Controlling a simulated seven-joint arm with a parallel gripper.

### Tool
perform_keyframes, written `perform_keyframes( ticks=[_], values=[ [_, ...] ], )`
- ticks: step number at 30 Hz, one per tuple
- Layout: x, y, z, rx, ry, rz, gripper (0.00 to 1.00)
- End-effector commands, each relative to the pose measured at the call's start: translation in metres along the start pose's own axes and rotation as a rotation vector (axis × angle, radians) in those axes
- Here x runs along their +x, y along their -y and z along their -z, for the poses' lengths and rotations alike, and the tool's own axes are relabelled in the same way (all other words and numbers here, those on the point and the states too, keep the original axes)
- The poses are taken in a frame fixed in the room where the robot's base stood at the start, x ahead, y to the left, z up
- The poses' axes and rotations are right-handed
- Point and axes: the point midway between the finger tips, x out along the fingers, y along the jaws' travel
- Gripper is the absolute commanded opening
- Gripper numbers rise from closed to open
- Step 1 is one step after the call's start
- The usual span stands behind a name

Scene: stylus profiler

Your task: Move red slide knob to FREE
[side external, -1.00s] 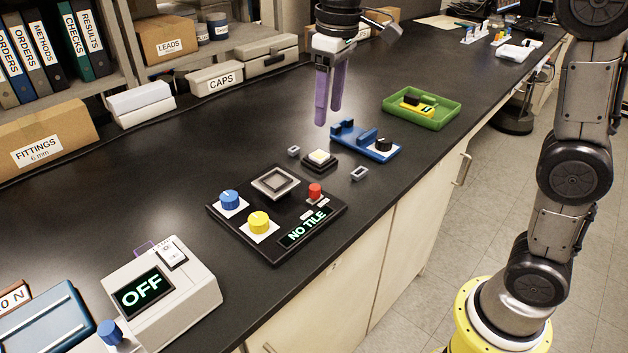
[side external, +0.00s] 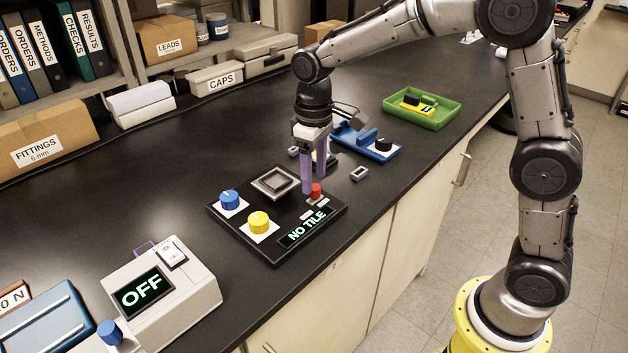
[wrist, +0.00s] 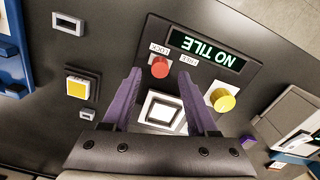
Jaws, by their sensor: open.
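The red slide knob (side external: 316,190) stands on the dark panel (side external: 222,214), beside a display reading NO TILE (side external: 303,229). In the wrist view the red knob (wrist: 160,67) lies in line with the LOCK label (wrist: 160,48); the FREE label (wrist: 190,58) is to its right. My gripper (side external: 315,185) has purple fingers, is open and points down at the panel, close to the knob. In the wrist view the knob appears in the gap between the fingertips (wrist: 160,74), near their ends. I cannot tell whether they reach around it or touch it.
A blue knob (side external: 229,200), a yellow knob (side external: 258,222) and a square framed pad (side external: 276,183) share the panel. A blue fixture (side external: 381,152) and green tray (side external: 448,115) stand behind. A box reading OFF (side external: 190,300) is at front left.

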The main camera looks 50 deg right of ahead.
Motion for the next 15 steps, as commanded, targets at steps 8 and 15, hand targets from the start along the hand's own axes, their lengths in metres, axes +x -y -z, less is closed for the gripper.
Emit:
perform_keyframes(
  ticks=[8,15],
  values=[
    [0.021,0.0,0.0,0.0,-0.001,0.0,0.59],
    [0.022,0.0,0.0,0.0,-0.002,0.0,0.59]
  ],
)
